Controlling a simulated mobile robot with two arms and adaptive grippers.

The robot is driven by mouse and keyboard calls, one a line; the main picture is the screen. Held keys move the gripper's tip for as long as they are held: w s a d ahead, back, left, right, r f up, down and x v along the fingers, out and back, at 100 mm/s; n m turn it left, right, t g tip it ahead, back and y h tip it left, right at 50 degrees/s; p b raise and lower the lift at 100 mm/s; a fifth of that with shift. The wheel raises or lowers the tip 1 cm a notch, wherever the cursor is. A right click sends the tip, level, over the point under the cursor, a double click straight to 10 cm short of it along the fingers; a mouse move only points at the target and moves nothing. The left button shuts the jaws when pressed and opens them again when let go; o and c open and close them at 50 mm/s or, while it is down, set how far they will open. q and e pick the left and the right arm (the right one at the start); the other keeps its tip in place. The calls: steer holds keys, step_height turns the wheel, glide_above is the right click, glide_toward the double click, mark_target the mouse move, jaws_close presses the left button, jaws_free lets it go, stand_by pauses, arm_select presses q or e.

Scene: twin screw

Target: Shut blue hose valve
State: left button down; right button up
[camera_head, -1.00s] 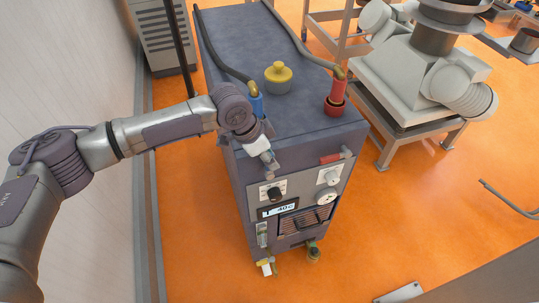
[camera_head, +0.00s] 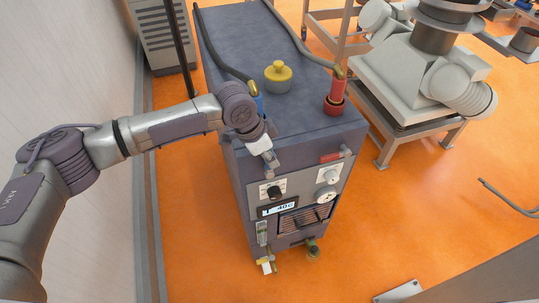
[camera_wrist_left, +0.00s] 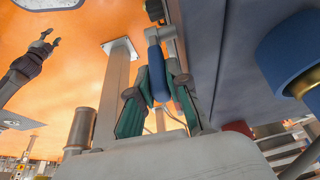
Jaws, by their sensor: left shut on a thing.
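The blue valve handle (camera_wrist_left: 157,72) is between the green fingers of my left gripper (camera_wrist_left: 158,86) in the left wrist view. The gripper is shut on it. In the head view my left gripper (camera_head: 271,160) is at the upper front left edge of the grey machine (camera_head: 300,110), and it hides the handle there. The blue hose fitting (camera_head: 258,103) stands on the top, partly behind my wrist; a blue fitting also shows large at the right in the wrist view (camera_wrist_left: 293,52). My right gripper (camera_wrist_left: 47,40) looks open and empty, far off in the wrist view.
A red handle (camera_head: 330,158) is right of my left gripper, below the red hose fitting (camera_head: 336,95). A yellow knob (camera_head: 278,72) stands on the machine top. A wall (camera_head: 70,80) is at the left.

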arm_select(q)
steer(key=shift+w+d+f+g+y, duration=0.3)
steer(key=shift+d+y, duration=0.35)
steer(key=shift+y, duration=0.4)
steer(key=shift+w+d+f+g+y, duration=0.1)
steer(key=shift+d+f+g+y, duration=0.2)
steer(key=shift+d+y, duration=0.6)
steer(key=shift+w+d+f+g+y, duration=0.2)
steer(key=shift+d+g+y, duration=0.2)
steer(key=shift+y, duration=0.85)
arm_select(e)
steer(key=shift+r, duration=0.2)
arm_select(q)
steer(key=shift+r, duration=0.1)
arm_select(e)
steer(key=shift+c, duration=0.2)
